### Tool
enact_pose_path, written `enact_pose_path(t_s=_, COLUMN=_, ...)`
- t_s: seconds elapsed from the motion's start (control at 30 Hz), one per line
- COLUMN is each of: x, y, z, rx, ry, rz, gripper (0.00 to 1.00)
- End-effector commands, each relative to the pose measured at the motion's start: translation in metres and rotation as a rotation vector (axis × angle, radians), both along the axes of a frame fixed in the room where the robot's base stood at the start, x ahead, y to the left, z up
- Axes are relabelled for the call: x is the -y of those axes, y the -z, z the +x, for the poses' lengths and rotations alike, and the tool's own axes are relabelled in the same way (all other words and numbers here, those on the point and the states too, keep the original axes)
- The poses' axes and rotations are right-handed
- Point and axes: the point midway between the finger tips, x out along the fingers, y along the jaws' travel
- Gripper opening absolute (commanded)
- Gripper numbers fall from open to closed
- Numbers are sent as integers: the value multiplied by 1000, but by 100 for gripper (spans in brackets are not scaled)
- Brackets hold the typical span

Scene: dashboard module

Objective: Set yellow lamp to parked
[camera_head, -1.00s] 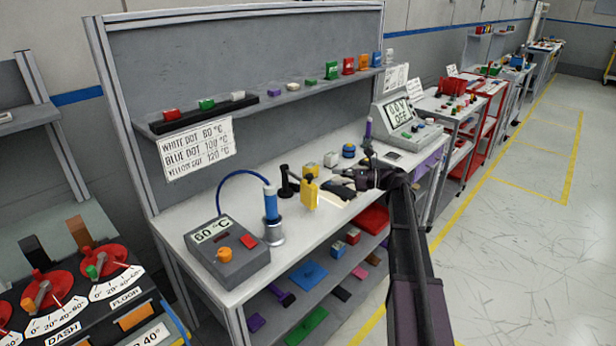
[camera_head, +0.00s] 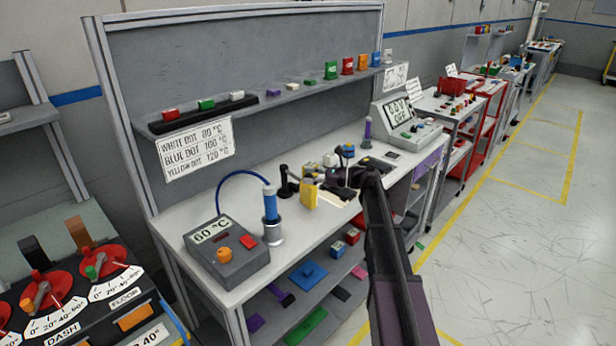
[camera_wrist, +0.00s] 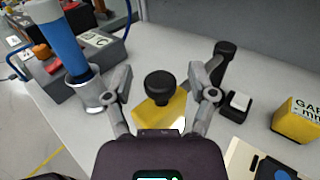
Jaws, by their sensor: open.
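The yellow lamp (camera_head: 309,196) stands on the grey bench, right of the blue soldering-iron-like tool. In the wrist view its yellow body (camera_wrist: 152,116) has a black round knob (camera_wrist: 160,85) on top, and a bright patch shows at its lower right edge. My gripper (camera_wrist: 160,76) is open, with one finger on each side of the knob and gaps on both sides. In the head view my gripper (camera_head: 323,179) reaches in from the right and partly covers the lamp's top. A black post with a jointed arm (camera_wrist: 222,62) stands just behind the lamp.
A small black box with a white top (camera_wrist: 238,102) and a yellow block lettered "GAP" (camera_wrist: 298,120) lie to the right. The blue tool in its metal holder (camera_wrist: 68,50) and a grey 60 °C station (camera_head: 226,252) are to the left. Bench space in front is clear.

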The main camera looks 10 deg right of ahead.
Motion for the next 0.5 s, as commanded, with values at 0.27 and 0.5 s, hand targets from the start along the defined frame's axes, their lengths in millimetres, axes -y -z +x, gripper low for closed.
enact_pose_path(t_s=0.27, x=0, y=0, z=0, rx=0, ry=-1, rz=0, gripper=7)
enact_pose_path(t_s=0.5, x=0, y=0, z=0, rx=0, ry=1, rz=0, gripper=0)
